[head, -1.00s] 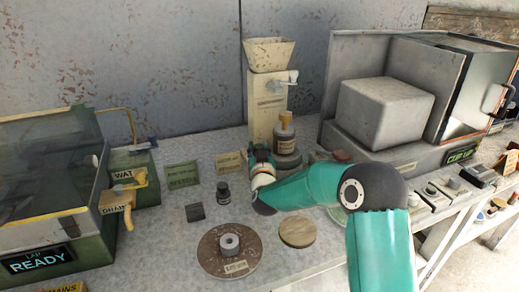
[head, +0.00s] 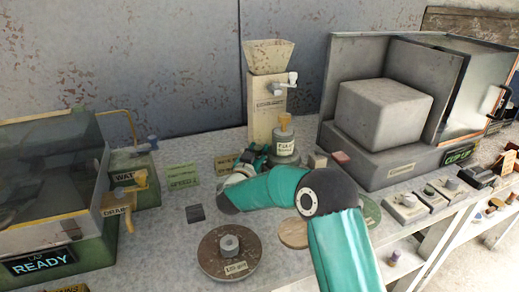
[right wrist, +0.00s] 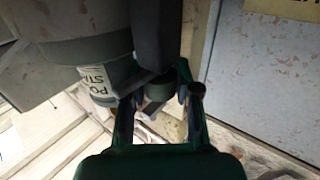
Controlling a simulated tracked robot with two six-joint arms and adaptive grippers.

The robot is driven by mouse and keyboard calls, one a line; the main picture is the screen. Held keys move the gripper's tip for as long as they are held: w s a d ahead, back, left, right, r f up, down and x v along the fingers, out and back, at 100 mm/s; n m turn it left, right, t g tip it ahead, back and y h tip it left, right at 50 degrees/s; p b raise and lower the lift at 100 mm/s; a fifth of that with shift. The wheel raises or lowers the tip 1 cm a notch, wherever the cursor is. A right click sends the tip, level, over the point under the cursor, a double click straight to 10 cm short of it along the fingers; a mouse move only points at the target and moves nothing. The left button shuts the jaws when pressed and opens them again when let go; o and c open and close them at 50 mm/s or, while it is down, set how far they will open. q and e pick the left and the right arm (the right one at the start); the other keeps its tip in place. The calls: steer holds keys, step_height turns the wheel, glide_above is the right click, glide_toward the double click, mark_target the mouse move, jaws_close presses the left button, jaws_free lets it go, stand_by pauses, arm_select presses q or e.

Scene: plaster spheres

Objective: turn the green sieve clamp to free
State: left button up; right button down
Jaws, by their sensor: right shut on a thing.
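My right gripper (head: 257,160) is low at the left side of a grey round labelled stand (head: 285,147), in front of the tall cream machine. In the right wrist view its two fingers (right wrist: 158,100) are shut on a dark green-grey round piece (right wrist: 155,88), which I take to be the green sieve clamp. The stand's lettered label (right wrist: 97,88) shows just left of the fingers. The clamp's turn position cannot be read, as the fingers cover most of it. My left gripper is not in view.
A cream hopper machine (head: 266,100) stands behind. A brown round plate (head: 215,268) and a wooden disc (head: 294,233) lie in front. A glass-lidded tank (head: 45,180) is left, a grey cabinet (head: 400,165) right. Green and tan cards (head: 183,176) lie left of the gripper.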

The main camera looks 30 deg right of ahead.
steer(key=shift+m+g+h+p, duration=0.3)
steer(key=shift+m+g+h, duration=0.35)
steer(key=shift+g, duration=0.25)
steer(key=c, duration=0.8)
jaws_free()
steer(key=v, duration=0.7)
steer(key=shift+a, duration=0.3)
